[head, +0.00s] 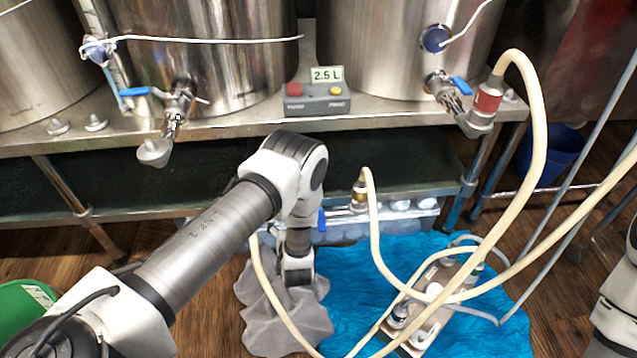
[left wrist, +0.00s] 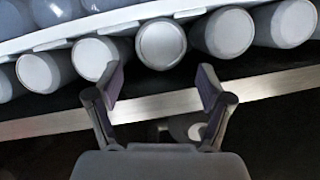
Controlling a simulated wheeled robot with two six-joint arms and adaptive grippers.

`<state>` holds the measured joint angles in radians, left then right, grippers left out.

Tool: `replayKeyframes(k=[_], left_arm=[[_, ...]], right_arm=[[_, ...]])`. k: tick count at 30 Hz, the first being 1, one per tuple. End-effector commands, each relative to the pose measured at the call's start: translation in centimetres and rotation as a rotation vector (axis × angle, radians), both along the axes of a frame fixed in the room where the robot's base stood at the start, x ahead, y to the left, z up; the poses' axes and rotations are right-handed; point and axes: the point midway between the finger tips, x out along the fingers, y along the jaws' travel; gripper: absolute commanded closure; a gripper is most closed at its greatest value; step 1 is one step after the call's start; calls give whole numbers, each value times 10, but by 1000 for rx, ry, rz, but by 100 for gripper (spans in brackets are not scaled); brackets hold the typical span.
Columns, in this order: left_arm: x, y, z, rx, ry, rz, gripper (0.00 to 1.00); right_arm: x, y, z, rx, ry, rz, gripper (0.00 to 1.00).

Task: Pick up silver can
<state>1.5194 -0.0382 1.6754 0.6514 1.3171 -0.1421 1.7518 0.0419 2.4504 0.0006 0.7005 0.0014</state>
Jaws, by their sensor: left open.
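In the left wrist view several silver-grey cans lie side by side, their round pale ends toward me. One silver can (left wrist: 161,44) is centred just beyond the fingertips of my left gripper (left wrist: 161,80). The gripper is open and empty, with one finger on each side of that can's line and a gap to the can. In the head view my left arm reaches down toward the lower shelf, and its fingers are hidden. Some pale can ends (head: 400,205) show on that shelf. My right gripper is not in view; only part of an arm shows at the right edge.
A metal shelf edge (left wrist: 60,122) runs below the cans. In the head view, a hose (head: 375,225) hangs beside my left arm. A grey cloth (head: 270,325) and a blue sheet (head: 490,335) with a pump (head: 430,310) lie on the floor. Steel tanks (head: 225,60) stand above.

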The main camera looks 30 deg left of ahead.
Motion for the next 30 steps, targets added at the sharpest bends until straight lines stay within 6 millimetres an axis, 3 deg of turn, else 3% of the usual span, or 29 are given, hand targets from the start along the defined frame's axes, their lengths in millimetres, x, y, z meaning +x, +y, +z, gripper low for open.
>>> replayKeyframes(k=[10,14,20,23,30], left_arm=[[42,30,-29,-2,-2,1,20],[53,38,-30,-2,1,0,20],[54,39,-27,-3,4,-2,20],[54,38,-27,-3,4,-2,51],[54,38,-27,-3,4,-2,52]], right_arm=[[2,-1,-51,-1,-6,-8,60],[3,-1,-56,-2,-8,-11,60],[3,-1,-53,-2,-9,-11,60],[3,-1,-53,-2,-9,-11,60],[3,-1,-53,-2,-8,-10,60]])
